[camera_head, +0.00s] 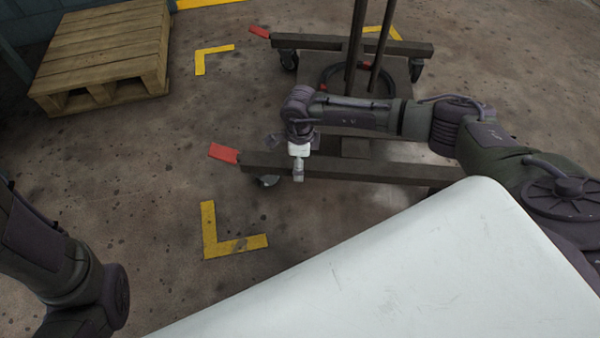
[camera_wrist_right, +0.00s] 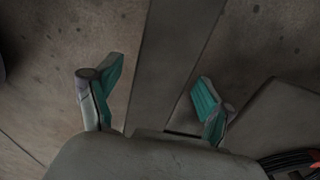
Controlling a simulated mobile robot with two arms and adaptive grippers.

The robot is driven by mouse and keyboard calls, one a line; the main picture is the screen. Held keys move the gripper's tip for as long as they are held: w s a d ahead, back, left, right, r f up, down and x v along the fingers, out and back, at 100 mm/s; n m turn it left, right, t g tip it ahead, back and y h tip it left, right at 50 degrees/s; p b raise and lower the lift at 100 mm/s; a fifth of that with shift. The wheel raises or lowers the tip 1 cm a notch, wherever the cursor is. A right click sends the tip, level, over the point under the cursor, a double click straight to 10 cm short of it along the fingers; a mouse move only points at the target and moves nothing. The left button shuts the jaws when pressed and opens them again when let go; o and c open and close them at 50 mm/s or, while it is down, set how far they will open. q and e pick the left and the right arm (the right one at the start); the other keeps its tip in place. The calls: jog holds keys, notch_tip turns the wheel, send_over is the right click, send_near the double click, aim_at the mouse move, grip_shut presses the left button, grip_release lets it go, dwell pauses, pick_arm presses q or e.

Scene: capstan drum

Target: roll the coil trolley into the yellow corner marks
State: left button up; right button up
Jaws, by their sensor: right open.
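The coil trolley (camera_head: 352,168) is a dark metal frame on castors with two upright posts and red-ended beams. A third yellow mark (camera_head: 383,32) shows partly behind the trolley's far beam. My right gripper (camera_head: 298,172) hangs over the near beam by its left end. In the right wrist view the open fingers (camera_wrist_right: 153,100) have a dark beam (camera_wrist_right: 170,65) passing between them; contact cannot be told. My left gripper is out of view.
A wooden pallet (camera_head: 105,50) lies at the upper left. My white body cover fills the lower right. The concrete floor (camera_head: 140,190) left of the trolley is clear. A dark cable coil (camera_wrist_right: 290,163) shows at the wrist view's lower right.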

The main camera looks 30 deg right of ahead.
jog(key=shift+f+b, duration=0.65)
jog(key=shift+f, duration=0.9)
